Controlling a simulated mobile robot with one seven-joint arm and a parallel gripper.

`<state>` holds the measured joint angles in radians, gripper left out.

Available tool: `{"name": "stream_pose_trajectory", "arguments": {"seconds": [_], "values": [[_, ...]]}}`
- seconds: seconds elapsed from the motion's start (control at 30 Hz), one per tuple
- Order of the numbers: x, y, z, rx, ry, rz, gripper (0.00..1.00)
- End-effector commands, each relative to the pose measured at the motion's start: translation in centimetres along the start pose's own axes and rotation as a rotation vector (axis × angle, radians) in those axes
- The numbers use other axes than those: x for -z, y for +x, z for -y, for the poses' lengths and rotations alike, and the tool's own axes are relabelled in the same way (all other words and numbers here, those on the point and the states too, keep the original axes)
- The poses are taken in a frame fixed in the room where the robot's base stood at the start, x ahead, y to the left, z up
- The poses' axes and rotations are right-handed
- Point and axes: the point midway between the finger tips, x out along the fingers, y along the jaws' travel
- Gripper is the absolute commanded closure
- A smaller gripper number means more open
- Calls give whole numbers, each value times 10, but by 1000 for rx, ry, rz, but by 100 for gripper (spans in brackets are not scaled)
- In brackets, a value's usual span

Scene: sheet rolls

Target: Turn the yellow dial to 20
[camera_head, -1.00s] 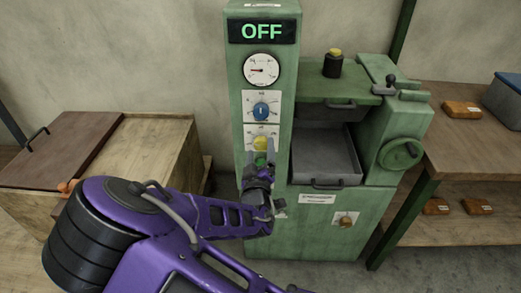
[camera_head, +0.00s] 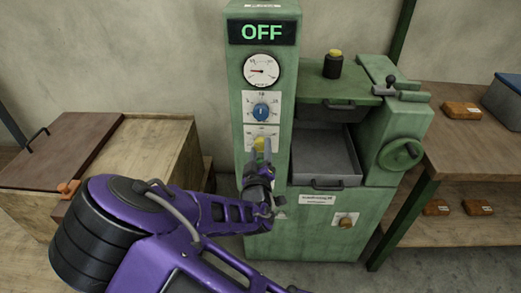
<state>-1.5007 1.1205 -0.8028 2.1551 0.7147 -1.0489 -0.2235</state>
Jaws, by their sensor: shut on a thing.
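The yellow dial (camera_head: 260,143) sits on a white scale plate on the front of the green machine column, below the blue dial (camera_head: 261,112). My gripper (camera_head: 260,153) is at the yellow dial from below, its fingers shut on it. The fingers hide the lower part of the dial and of its plate. The scale marks are too small to read, so the dial's setting cannot be told.
The display (camera_head: 262,32) reads OFF, above a round gauge (camera_head: 262,70). A grey tray (camera_head: 325,183), a green handwheel (camera_head: 401,154) and an orange knob (camera_head: 346,222) are to the right. A wooden chest (camera_head: 165,150) stands left.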

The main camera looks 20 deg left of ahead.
Motion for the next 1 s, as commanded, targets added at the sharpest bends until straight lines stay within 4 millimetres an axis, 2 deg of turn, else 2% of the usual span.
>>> {"name": "stream_pose_trajectory", "arguments": {"seconds": [0.37, 1.0], "values": [[0, 0, 0, 0, -119, 0, 100], [1, 0, 1, 1, -694, -2, 100]]}}
